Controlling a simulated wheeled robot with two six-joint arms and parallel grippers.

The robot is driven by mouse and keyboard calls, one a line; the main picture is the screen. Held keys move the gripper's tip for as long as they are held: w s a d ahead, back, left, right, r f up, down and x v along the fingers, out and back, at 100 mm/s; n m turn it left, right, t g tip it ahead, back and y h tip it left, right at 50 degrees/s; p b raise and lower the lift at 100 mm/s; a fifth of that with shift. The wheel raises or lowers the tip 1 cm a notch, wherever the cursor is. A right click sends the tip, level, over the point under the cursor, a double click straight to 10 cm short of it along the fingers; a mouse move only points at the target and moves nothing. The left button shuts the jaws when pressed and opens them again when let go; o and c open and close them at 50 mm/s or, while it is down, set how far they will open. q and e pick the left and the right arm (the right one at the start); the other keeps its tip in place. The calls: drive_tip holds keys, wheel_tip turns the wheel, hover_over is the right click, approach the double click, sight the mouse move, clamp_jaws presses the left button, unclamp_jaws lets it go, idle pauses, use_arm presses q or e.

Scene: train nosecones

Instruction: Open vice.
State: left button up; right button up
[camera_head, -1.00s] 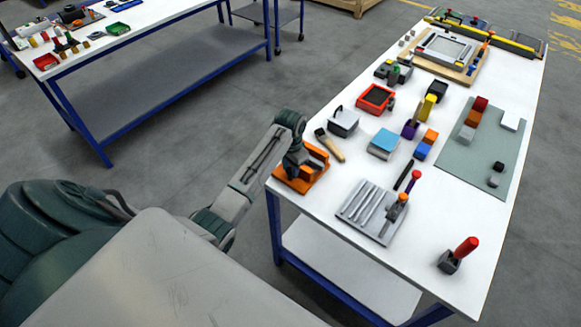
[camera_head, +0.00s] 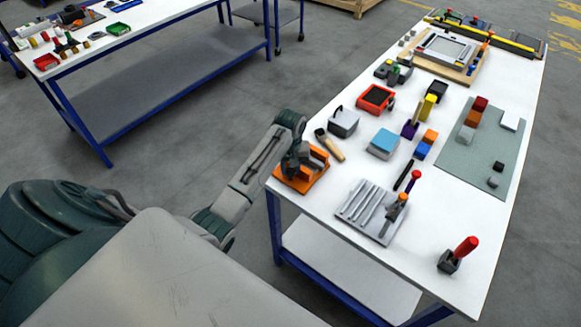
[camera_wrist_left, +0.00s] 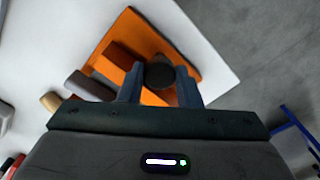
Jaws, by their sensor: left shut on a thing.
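The vice is an orange block with a flat orange base (camera_head: 311,181) at the near left corner of the white table. Its upright jaws (camera_head: 318,157) show beside my gripper. In the left wrist view the orange base (camera_wrist_left: 135,30) lies below the fingers, with a brown-orange jaw (camera_wrist_left: 108,66) and a grey block at its left. My left gripper (camera_head: 291,165) is at the vice's left end. In the wrist view its two fingers (camera_wrist_left: 160,92) stand on either side of a dark round knob (camera_wrist_left: 160,74) and are shut on it. My right gripper is not in view.
A brush (camera_head: 331,146) lies just behind the vice. A grey grooved plate (camera_head: 368,208) stands to its right. A white-grey box (camera_head: 343,123), a red tray (camera_head: 376,98) and a blue block (camera_head: 384,143) are further back. The table's front edge is close to the vice.

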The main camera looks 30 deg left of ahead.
use_arm(q)
drive_tip(key=shift+r+n, duration=0.15)
drive_tip(key=shift+n, duration=0.15)
drive_tip(key=shift+w, duration=0.15)
drive_tip(key=shift+w+a+r, duration=0.1)
drive_tip(key=shift+r, duration=0.1)
idle(0.8)
drive_tip(key=o, duration=1)
drive_tip(key=shift+c, duration=0.2)
drive_tip(key=shift+a+f, duration=0.1)
drive_tip(key=shift+f, duration=0.1)
